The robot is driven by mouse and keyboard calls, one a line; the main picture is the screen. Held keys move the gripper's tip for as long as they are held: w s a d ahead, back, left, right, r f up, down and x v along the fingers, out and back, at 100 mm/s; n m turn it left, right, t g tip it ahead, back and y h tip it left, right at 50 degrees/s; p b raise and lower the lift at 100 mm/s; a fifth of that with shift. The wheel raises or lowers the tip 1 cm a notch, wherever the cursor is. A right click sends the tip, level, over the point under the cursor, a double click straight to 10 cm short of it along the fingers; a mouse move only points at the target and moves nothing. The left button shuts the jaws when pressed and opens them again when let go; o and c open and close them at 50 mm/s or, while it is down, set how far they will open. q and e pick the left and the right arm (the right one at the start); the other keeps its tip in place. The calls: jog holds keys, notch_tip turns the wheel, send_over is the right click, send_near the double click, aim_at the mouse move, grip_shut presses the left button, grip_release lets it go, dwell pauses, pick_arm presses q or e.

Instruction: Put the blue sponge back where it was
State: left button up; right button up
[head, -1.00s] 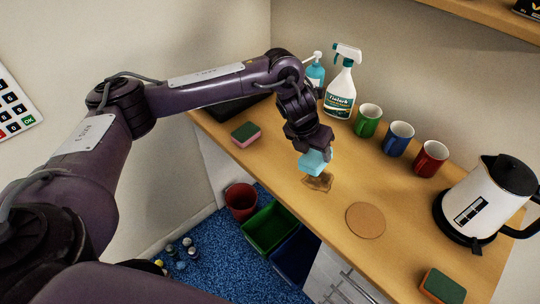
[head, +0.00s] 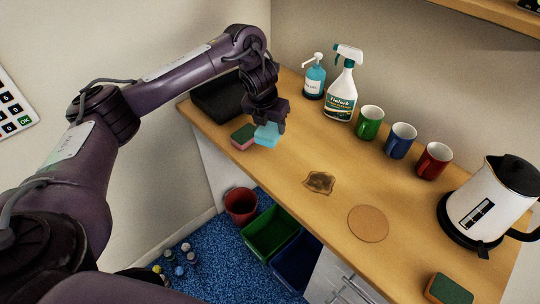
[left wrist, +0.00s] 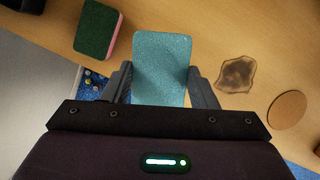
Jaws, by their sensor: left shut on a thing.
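The blue sponge (head: 267,133) is held in my left gripper (head: 265,122), which is shut on it. In the head view it hangs over the left part of the counter, right beside a pink-and-green sponge (head: 243,137). In the left wrist view the blue sponge (left wrist: 162,68) lies between the two fingers, and the green sponge (left wrist: 97,28) is to its upper left. I cannot tell whether the blue sponge touches the counter. A brown stain (head: 320,182) is on the counter to the right. My right gripper is not in view.
A black tray (head: 214,104) is behind the gripper at the counter's left end. A soap bottle (head: 314,80), a spray bottle (head: 341,92) and several mugs stand along the back. A cork coaster (head: 368,223), a kettle (head: 490,200) and another sponge (head: 449,290) are farther right.

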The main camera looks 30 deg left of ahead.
pick_arm(q)
notch_tip(320, 180, down, 6)
jog(key=shift+r, duration=0.25)
notch_tip(320, 180, down, 5)
jog(key=shift+f+p, duration=0.1)
jog(key=shift+p, duration=0.35)
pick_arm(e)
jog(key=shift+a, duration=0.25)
pick_arm(q)
jog(key=o, duration=0.9)
